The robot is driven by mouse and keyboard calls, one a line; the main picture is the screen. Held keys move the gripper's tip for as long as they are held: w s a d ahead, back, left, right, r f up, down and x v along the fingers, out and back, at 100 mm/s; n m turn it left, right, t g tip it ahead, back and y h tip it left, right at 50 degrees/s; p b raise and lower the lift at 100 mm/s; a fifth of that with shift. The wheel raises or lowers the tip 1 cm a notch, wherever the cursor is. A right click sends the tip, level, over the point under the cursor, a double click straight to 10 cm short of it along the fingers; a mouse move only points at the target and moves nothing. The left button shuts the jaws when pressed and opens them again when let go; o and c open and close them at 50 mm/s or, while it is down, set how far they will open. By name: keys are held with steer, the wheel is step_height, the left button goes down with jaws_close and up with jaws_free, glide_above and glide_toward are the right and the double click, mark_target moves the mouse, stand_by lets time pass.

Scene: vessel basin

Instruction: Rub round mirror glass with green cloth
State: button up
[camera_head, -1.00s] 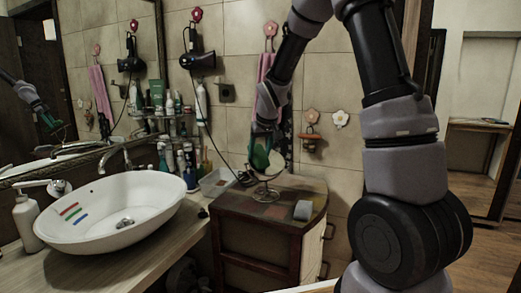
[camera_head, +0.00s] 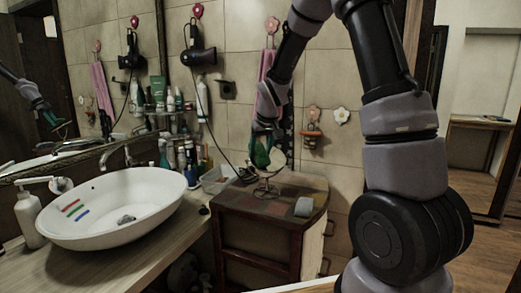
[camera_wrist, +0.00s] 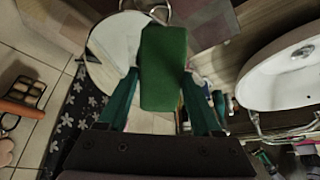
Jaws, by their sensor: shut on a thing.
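The round mirror (camera_head: 277,157) stands on a thin wire stand on top of the wooden cabinet. In the wrist view its pale disc (camera_wrist: 112,38) shows at upper left, partly covered by the cloth. My gripper (camera_head: 264,141) is beside the mirror, above the cabinet. Its two green fingers are shut on the green cloth (camera_wrist: 164,68), which looks like a flat rectangular pad. The cloth overlaps the right part of the mirror glass in the wrist view. I cannot tell for certain whether they touch.
The cabinet top (camera_head: 235,201) also carries a small grey object (camera_head: 304,207). A white basin (camera_head: 160,193) with coloured stripes stands on the counter at left. Bottles (camera_head: 185,160) and a clear container (camera_head: 217,180) are behind. A hairdryer (camera_head: 197,57) hangs on the tiled wall.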

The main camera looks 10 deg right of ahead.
steer(key=shift+w+f, duration=0.3)
steer(key=shift+f, duration=0.25)
steer(key=shift+w+d+r, duration=0.1)
steer(key=shift+w+d, duration=0.05)
steer(key=shift+d, duration=0.85)
steer(key=shift+w+d, duration=0.1)
steer(key=shift+d, duration=0.85)
steer(key=shift+a, duration=0.1)
steer(key=shift+s+a, duration=0.15)
steer(key=shift+a, duration=0.8)
steer(key=shift+s+a, duration=0.1)
steer(key=shift+a, duration=0.8)
steer(key=shift+w, duration=0.1)
steer(key=shift+w+d, duration=0.15)
steer(key=shift+d, duration=0.85)
steer(key=shift+w+d, duration=0.15)
steer(key=shift+d, duration=0.8)
steer(key=shift+s+a, duration=0.15)
steer(key=shift+a, duration=0.85)
steer(key=shift+s+a, duration=0.15)
steer(key=shift+a, duration=0.85)
